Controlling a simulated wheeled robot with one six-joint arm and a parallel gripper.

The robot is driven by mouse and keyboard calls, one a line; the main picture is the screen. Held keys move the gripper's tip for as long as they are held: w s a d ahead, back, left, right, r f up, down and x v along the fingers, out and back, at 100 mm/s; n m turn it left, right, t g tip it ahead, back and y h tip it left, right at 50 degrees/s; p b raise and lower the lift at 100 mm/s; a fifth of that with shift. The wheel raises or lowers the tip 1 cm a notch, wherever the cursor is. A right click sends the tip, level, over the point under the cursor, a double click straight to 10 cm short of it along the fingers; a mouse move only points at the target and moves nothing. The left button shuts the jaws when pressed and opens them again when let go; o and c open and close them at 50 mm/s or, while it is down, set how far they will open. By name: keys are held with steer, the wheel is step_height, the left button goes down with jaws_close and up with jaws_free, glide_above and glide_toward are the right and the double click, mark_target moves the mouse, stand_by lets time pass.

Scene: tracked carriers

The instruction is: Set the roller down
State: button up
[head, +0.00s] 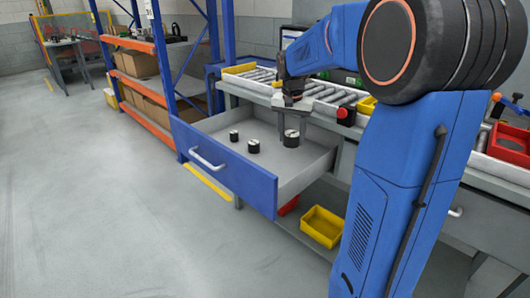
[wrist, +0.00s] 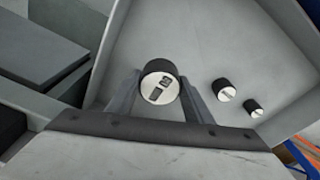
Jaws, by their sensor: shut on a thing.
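The roller, a black cylinder with a pale, marked end face (head: 291,138), is upright in the open blue-fronted drawer (head: 222,168), toward its back right. My gripper (head: 290,122) comes down from above and is shut on it. In the wrist view the roller (wrist: 159,84) sits between the two grey fingers of my gripper (wrist: 160,98). The roller is at or very close to the drawer floor; I cannot tell whether it touches.
Two smaller black cylinders (head: 253,146) (head: 233,136) stand on the drawer floor to the left. Drawer walls surround them. A roller conveyor (head: 325,95) runs behind. A yellow bin (head: 322,226) is below. The front left of the drawer floor is clear.

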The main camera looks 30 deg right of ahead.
mark_target(290, 168)
step_height(290, 168, down, 10)
steer(key=shift+f, duration=0.1)
stand_by(0.4)
steer(key=o, duration=1.3)
steer(key=shift+f, duration=0.15)
steer(key=shift+c, duration=0.2)
steer(key=r, duration=0.8)
steer(key=s+a+r, duration=0.1)
steer(key=r, duration=0.3)
steer(key=shift+r, duration=0.1)
